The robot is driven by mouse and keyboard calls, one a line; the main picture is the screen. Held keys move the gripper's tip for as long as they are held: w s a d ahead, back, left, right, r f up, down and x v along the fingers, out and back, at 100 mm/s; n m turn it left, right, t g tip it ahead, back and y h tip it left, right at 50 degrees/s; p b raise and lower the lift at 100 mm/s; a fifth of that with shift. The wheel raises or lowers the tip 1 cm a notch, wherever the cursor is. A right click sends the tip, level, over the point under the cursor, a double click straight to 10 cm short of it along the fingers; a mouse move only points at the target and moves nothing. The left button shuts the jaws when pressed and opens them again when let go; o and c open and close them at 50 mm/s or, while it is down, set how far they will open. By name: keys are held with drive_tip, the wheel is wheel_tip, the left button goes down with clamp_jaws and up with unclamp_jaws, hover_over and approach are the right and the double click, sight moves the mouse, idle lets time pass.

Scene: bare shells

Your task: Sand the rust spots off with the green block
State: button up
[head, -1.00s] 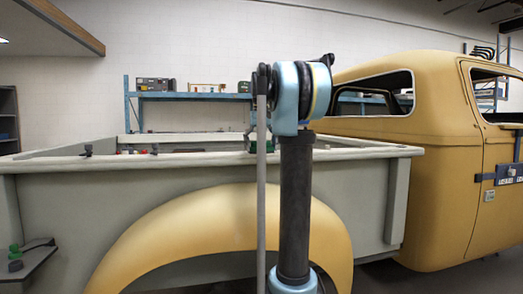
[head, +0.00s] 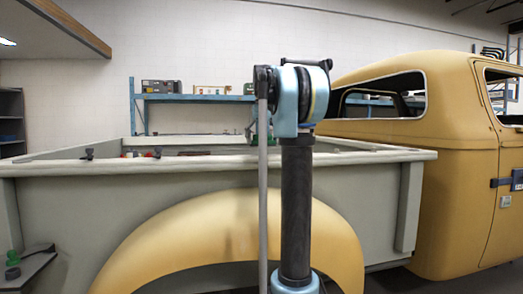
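The yellow truck's rear fender (head: 190,235) fills the lower middle of the head view. No rust spots stand out clearly on it or on the grey bed side (head: 80,205). My arm stands upright in front of the bed. My gripper (head: 251,134) is mostly hidden behind the arm's blue joint and grey rod; only a small dark and green edge shows at the bed rail. I cannot tell whether that green is the block or whether the fingers are shut.
A small side shelf (head: 32,268) at lower left holds a green item (head: 13,258) and a dark round one. Small red items (head: 130,155) show in the truck bed. A blue rack (head: 190,97) stands at the back wall. The yellow cab (head: 445,160) is at right.

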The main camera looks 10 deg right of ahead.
drive_tip(key=shift+r, duration=2.2)
drive_tip(key=shift+s, duration=0.1)
